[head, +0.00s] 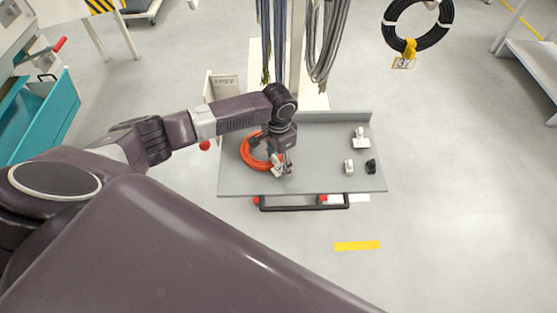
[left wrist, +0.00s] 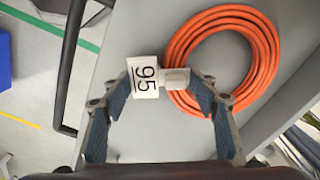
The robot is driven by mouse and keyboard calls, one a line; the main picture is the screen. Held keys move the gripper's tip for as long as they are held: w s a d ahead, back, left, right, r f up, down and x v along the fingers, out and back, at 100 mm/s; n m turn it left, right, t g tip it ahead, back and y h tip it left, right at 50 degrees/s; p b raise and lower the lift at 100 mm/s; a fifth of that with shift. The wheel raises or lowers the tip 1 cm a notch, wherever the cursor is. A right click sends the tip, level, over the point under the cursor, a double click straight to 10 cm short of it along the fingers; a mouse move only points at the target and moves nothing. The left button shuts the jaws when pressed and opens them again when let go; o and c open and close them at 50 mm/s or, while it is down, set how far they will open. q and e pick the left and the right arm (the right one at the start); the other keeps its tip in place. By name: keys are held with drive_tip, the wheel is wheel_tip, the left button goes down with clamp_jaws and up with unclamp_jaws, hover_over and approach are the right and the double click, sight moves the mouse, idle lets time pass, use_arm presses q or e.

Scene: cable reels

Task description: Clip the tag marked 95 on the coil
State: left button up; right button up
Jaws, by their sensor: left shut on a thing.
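The orange coil (head: 247,155) lies on the left half of the grey table top, partly hidden by my left gripper (head: 282,160). In the left wrist view the coil (left wrist: 268,50) lies beyond the fingers to the right. The white tag marked 95 (left wrist: 143,77) with its pale clip (left wrist: 176,79) is between the fingertips of my left gripper (left wrist: 162,82), which is shut on it. The clip overlaps the near left edge of the coil; I cannot tell whether its jaws are around the cable. My right gripper is not in view.
The grey table (head: 318,150) has a raised back edge. On its right side stand a white clip with a tag (head: 361,139), a small white piece (head: 349,167) and a small black piece (head: 371,166). Cables (head: 325,45) hang behind.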

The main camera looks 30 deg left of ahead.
use_arm(q)
drive_tip(key=shift+s+d+f, duration=0.1)
drive_tip(key=shift+s+f, duration=0.05)
drive_tip(key=shift+f, duration=0.05)
drive_tip(key=o, duration=1.5)
drive_tip(key=shift+c, duration=0.2)
drive_tip(key=shift+r, duration=0.15)
wheel_tip(320, 180, up, 7)
drive_tip(key=p, duration=0.8)
